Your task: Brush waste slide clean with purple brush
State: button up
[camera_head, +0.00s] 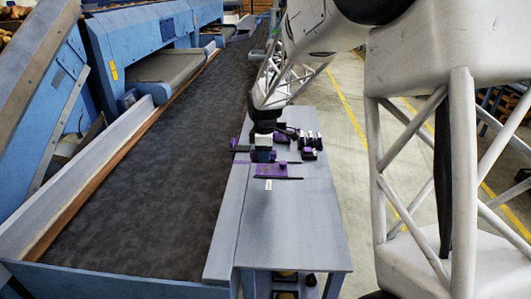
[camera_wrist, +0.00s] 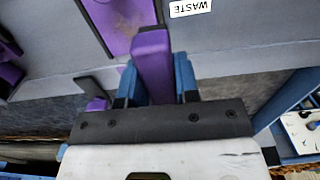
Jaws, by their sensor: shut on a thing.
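My gripper (camera_head: 263,157) is low over the grey side table. In the wrist view its blue fingers (camera_wrist: 157,85) are shut on an upright purple piece, which I take for the handle of the purple brush (camera_wrist: 152,62). The bristles are hidden. The waste slide (camera_wrist: 117,20) is a purple plate with dark edges and brownish smudges, just beyond the brush at the top. A white WASTE label (camera_wrist: 190,8) lies to its right. In the head view the slide (camera_head: 271,171) is just in front of my gripper; I cannot tell whether the brush touches it.
Several black and purple items (camera_head: 308,143) stand on the grey table (camera_head: 290,225) behind and right of the slide. The dark conveyor belt (camera_head: 160,190) runs along the left. The table's front part is clear.

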aim_at(265, 176)
jog(key=shift+f, duration=0.1)
jog(key=shift+f, duration=2.4)
jog(key=shift+f, duration=0.6)
jog(key=shift+w, duration=0.15)
dwell(0.3)
jog(key=shift+w, duration=4.15)
jog(key=shift+s, duration=0.15)
jog(key=shift+s, duration=4.15)
